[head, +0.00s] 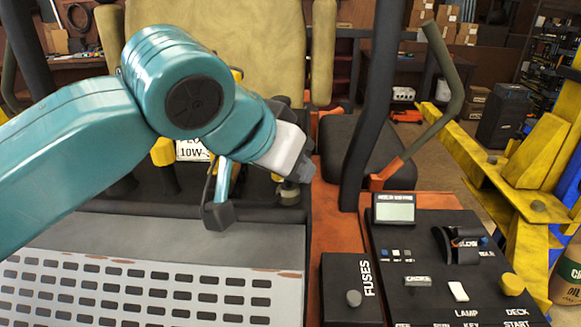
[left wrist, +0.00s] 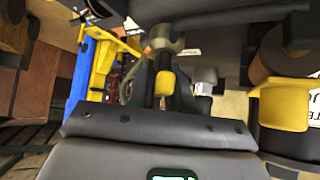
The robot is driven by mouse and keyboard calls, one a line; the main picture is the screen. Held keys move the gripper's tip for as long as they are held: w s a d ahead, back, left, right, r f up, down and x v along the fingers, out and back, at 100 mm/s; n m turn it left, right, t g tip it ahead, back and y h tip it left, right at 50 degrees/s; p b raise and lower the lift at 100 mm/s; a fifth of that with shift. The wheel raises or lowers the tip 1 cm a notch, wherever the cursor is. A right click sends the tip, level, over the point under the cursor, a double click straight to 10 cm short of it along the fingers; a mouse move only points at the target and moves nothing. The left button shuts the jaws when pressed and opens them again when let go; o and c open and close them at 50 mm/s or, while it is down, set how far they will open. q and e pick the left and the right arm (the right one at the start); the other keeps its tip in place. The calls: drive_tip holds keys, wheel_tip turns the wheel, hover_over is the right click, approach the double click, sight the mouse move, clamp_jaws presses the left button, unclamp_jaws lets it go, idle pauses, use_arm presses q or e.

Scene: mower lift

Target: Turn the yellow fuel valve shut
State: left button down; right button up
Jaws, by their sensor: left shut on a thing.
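My left gripper (head: 302,168) reaches in from the left over the mower's dark floor area, in front of the seat. In the left wrist view its dark fingers (left wrist: 164,95) are closed around a small yellow piece, which appears to be the fuel valve's handle (left wrist: 165,82). In the head view my gripper and arm hide the valve, so its turn angle cannot be told there. A grey knob-like part (left wrist: 206,80) sits beside the fingers in the left wrist view. My right gripper is not in view.
The control panel (head: 430,228) and a black fuse box (head: 350,290) stand at the right. An olive lever (head: 446,75) rises behind the panel. A yellow lift frame (head: 515,170) stands further right. A perforated grey plate (head: 150,290) lies in front. The tan seat (head: 245,45) is behind.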

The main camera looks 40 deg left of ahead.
use_arm(q)
drive_tip(key=m+h, duration=0.1)
drive_tip(key=m, duration=0.1)
drive_tip(key=m+g+h, duration=0.1)
drive_tip(key=m+h, duration=0.2)
drive_tip(key=m, duration=0.1)
drive_tip(key=shift+d+g+h, duration=0.25)
drive_tip(key=shift+g+h, duration=0.05)
drive_tip(key=m+g+h, duration=0.1)
drive_tip(key=m, duration=0.1)
drive_tip(key=m+h, duration=0.1)
drive_tip(key=m, duration=0.1)
drive_tip(key=shift+s+d+g, duration=0.15)
drive_tip(key=shift+g, duration=0.25)
drive_tip(key=shift+f+m+g+h, duration=0.1)
drive_tip(key=shift+m+g+h, duration=0.25)
drive_tip(key=shift+m, duration=0.25)
drive_tip(key=shift+s+d, duration=0.1)
drive_tip(key=c, duration=1.1)
unclamp_jaws()
drive_tip(key=shift+c, duration=0.2)
drive_tip(key=shift+d, duration=0.1)
